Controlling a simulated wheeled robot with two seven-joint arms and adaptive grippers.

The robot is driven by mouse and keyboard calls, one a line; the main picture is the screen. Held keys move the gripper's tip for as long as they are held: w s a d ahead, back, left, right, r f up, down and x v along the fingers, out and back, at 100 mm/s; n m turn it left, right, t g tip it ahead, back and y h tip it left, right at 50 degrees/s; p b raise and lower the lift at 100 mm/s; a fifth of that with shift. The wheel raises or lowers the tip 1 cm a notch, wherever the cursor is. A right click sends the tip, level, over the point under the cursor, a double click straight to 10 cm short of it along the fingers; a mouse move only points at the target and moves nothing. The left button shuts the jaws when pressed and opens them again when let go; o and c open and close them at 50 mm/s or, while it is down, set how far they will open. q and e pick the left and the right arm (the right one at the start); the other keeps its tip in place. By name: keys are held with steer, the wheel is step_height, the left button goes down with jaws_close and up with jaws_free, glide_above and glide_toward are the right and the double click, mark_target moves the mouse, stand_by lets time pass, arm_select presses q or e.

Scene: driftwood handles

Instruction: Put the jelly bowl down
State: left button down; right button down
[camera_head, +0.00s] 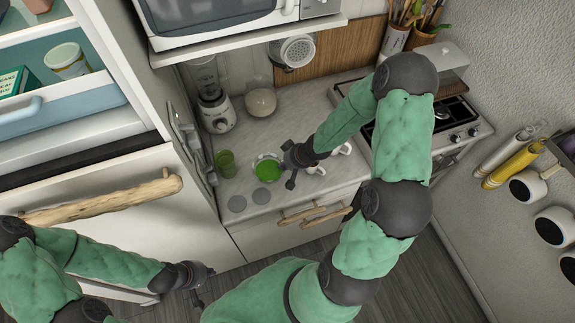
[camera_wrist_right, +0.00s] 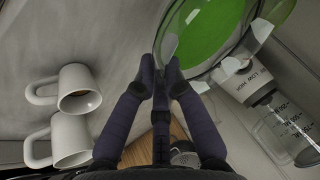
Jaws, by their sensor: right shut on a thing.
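The jelly bowl (camera_head: 267,172) is a clear glass bowl with bright green jelly, over the pale counter near its front edge. My right gripper (camera_head: 286,169) is shut on the bowl's right-hand rim. In the right wrist view the fingertips (camera_wrist_right: 166,72) pinch the rim of the bowl (camera_wrist_right: 212,30), whose far part runs out of the frame. I cannot tell whether the bowl touches the counter. My left gripper (camera_head: 203,281) is low at the front, away from the counter; its fingers are too small to read.
Two grey discs (camera_head: 261,196) lie in front of the bowl. A green cup (camera_head: 226,163) stands left of it, a blender (camera_head: 216,110) and a round jar (camera_head: 262,102) behind. White mugs (camera_wrist_right: 77,90) stand to the right, before the stove (camera_head: 455,118).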

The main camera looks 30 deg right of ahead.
steer(key=f, duration=0.1)
steer(key=w+d+f, duration=0.2)
steer(key=f, duration=0.1)
steer(key=shift+w+d, duration=0.1)
steer(key=shift+w+d+f, duration=0.25)
steer(key=shift+f, duration=0.2)
steer(key=shift+w+d+f, duration=0.2)
steer(key=shift+d+f, duration=0.05)
steer(key=shift+f, duration=0.15)
steer(key=shift+f+b, duration=0.7)
steer(key=shift+f, duration=0.8)
steer(key=c, duration=1.3)
jaws_free()
steer(key=shift+f, duration=0.1)
